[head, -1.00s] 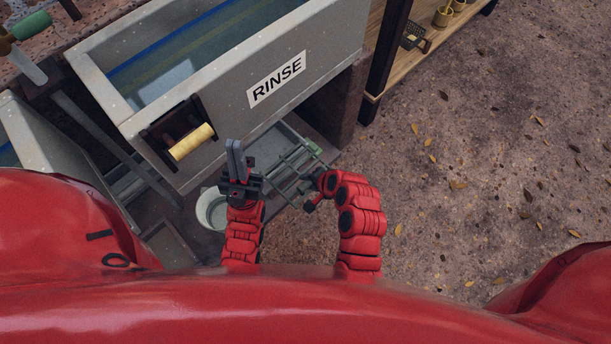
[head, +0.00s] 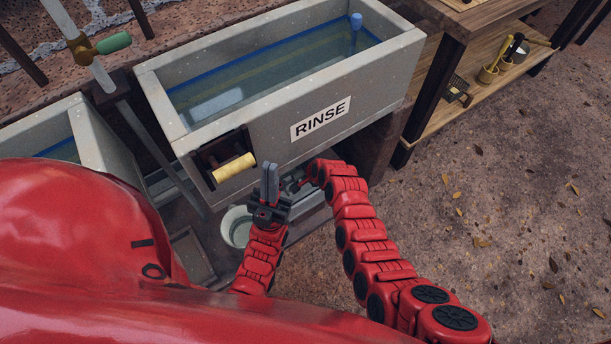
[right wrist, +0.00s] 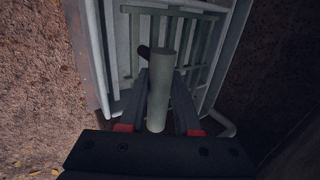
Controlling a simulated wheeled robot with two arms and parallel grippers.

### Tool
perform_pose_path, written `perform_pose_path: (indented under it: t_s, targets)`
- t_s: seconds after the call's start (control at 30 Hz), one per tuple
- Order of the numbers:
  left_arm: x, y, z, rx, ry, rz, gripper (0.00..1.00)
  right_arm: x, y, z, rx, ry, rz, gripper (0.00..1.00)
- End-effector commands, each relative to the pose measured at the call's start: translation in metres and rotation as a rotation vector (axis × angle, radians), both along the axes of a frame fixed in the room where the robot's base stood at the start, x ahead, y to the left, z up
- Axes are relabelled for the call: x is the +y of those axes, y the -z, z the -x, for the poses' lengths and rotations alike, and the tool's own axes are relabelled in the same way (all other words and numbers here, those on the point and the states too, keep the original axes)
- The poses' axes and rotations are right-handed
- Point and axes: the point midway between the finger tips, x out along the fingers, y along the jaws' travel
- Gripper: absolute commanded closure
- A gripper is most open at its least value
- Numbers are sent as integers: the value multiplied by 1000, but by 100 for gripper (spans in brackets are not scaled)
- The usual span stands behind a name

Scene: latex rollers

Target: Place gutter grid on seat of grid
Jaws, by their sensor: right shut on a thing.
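In the right wrist view, my right gripper (right wrist: 158,98) is shut on a grey-green round bar of the gutter grid (right wrist: 160,100). The grid's parallel bars lie beyond the fingers, over or within a pale trough with raised walls (right wrist: 95,50). I cannot tell whether the grid rests in its seat or is just above it. In the head view, my right gripper (head: 303,183) reaches under the front of the rinse basin, and the grid is mostly hidden there. My left gripper (head: 269,181) points up beside it, its fingers close together and empty.
The concrete rinse basin (head: 365,108) with water stands ahead, with a yellow roller (head: 234,167) on its front. A white bucket (head: 237,228) sits below, left of my left gripper. A wooden shelf (head: 460,105) is at the right.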

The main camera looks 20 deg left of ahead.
Motion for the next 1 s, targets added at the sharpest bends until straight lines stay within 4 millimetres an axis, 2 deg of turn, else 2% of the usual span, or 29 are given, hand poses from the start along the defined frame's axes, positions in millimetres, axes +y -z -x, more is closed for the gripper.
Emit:
perform_pose_path:
  t_s: [0.6,1.0]
  targets:
    - [0,57,0,0,0,0,100,0,63,1,0,-1,-1,100]
    - [0,60,0,0,0,0,100,0,66,1,0,1,-1,100]
